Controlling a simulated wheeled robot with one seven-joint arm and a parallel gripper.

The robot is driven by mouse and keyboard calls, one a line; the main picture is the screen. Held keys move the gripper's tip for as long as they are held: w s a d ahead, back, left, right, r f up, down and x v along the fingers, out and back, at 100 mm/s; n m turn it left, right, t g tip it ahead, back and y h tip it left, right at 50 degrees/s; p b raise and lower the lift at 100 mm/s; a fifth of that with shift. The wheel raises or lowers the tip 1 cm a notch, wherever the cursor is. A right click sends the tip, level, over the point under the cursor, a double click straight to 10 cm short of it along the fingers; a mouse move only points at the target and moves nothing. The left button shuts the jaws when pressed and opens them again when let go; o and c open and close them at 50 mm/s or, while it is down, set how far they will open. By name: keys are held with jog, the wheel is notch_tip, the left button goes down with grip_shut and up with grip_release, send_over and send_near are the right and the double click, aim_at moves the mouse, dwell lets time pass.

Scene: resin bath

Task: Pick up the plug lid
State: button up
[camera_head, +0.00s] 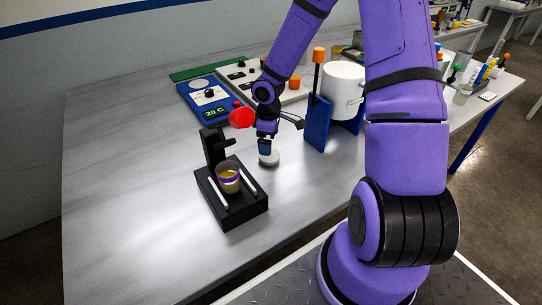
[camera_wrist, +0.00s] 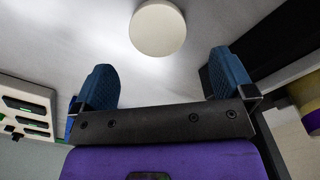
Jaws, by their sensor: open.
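A pale round disc that looks like the plug lid (camera_head: 269,158) lies on the grey table, just below my gripper (camera_head: 265,147), which partly covers it in the head view. In the wrist view the lid (camera_wrist: 158,28) shows as a cream-white circle at the top middle. It lies beyond the fingertips and between the lines of the two blue fingers. My gripper (camera_wrist: 163,75) is open and empty, with clear space between its fingers. Whether the fingers touch the table cannot be told.
A black stand (camera_head: 235,208) holding a jar of yellow liquid (camera_head: 228,178) is close at left. A blue unit reading 20 C (camera_head: 209,98) is behind. A blue rack (camera_head: 317,123) and white pot (camera_head: 343,88) stand at right. The table's left side is clear.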

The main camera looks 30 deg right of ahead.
aim_at(269, 158)
jog(key=shift+w+d+f, duration=0.1)
jog(key=shift+f, duration=3.35)
jog(key=c, duration=0.9)
